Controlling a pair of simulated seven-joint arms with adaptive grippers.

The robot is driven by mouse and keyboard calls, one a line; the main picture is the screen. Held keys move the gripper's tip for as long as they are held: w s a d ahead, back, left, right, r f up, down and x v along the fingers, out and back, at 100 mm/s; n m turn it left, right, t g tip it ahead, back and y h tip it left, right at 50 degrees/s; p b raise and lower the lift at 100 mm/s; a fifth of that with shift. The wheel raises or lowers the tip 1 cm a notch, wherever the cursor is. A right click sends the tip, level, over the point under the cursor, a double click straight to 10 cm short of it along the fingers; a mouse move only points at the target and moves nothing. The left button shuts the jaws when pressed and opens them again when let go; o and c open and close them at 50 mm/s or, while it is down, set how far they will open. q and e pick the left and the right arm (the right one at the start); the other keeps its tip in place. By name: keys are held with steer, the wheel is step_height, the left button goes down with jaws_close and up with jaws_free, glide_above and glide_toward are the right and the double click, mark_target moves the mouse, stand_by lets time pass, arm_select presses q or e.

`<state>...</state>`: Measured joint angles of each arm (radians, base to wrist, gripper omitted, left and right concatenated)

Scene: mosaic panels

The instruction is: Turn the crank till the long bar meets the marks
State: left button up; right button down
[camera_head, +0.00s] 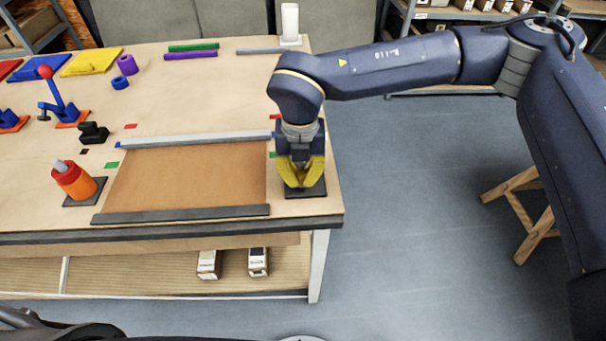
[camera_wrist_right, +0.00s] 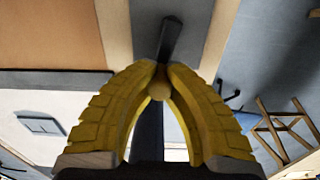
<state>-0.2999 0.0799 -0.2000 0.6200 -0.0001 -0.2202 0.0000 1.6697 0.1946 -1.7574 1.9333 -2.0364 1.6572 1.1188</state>
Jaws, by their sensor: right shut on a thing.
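My right gripper (camera_head: 300,184) has its yellow fingers closed at the table's right edge, above a dark base plate (camera_head: 318,190). In the right wrist view its fingers close on a small yellowish crank knob (camera_wrist_right: 160,88); a dark crank arm (camera_wrist_right: 170,38) shows beyond them. The fingers hide most of the crank in the head view. The long light-grey bar (camera_head: 195,139) lies along the far side of a brown panel (camera_head: 185,178). Its left end is close beside a blue mark (camera_head: 118,144). Red (camera_head: 130,126) and green (camera_head: 112,165) marks lie nearby. My left gripper is not in view.
A dark bar (camera_head: 180,214) edges the panel's near side. An orange-and-red cylinder (camera_head: 75,180) stands left of the panel. A blue lever with a red ball (camera_head: 46,72) and a white cylinder (camera_head: 290,20) stand farther back. Open floor lies right of the table.

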mark_target(301, 171)
steer(key=shift+w+r, duration=0.1)
steer(key=shift+w, duration=0.15)
steer(key=c, duration=1.7)
jaws_free()
steer(key=o, duration=0.5)
steer(key=shift+s, duration=0.1)
step_height(301, 171, up, 12)
